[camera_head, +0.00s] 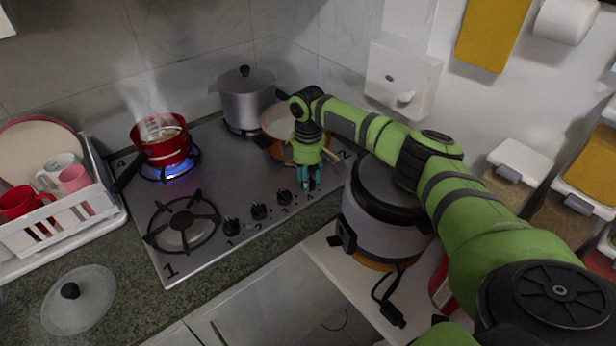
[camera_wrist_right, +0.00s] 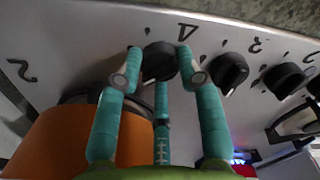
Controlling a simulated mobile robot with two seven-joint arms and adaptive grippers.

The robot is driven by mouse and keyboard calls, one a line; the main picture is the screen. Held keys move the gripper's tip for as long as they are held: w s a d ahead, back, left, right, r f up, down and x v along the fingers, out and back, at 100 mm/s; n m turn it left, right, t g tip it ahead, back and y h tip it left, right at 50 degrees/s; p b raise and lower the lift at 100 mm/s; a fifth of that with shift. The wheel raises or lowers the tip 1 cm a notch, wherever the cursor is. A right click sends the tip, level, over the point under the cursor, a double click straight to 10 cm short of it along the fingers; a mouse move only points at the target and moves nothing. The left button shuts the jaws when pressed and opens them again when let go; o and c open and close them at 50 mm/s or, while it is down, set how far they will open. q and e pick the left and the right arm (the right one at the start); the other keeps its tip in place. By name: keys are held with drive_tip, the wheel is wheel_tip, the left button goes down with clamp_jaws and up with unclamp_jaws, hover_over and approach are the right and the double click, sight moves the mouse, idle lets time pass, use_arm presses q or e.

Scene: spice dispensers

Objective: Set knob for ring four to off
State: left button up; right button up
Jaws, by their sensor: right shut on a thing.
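The knob for ring four (camera_wrist_right: 160,62) is black and sits beside an upside-down "4" on the steel panel in the wrist view. My right gripper (camera_wrist_right: 160,72) is shut on it, with its teal fingers around the knob's sides. In the head view my right gripper (camera_head: 309,182) reaches down to the front right of the hob and mostly hides this knob. Ring four, marked "4" at the back left, has a blue flame (camera_head: 178,171) under a steaming red pan (camera_head: 160,142). My left gripper is not in view.
Other black knobs (camera_head: 258,211) stand in a row left of my gripper. An orange pan (camera_head: 276,125) is close behind it, and a grey cooker (camera_head: 385,215) stands to its right. A silver pot (camera_head: 246,100) is at the back. The front-left ring (camera_head: 182,226) is bare.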

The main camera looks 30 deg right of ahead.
drive_tip(key=shift+n+p, duration=0.45)
drive_tip(key=shift+n, duration=0.55)
drive_tip(key=n, duration=0.2)
drive_tip(key=shift+n+p, duration=0.3)
drive_tip(key=shift+p, duration=0.05)
drive_tip(key=n, duration=0.5)
drive_tip(key=shift+n, duration=0.3)
drive_tip(key=o, duration=1.1)
drive_tip(key=shift+o, duration=0.2)
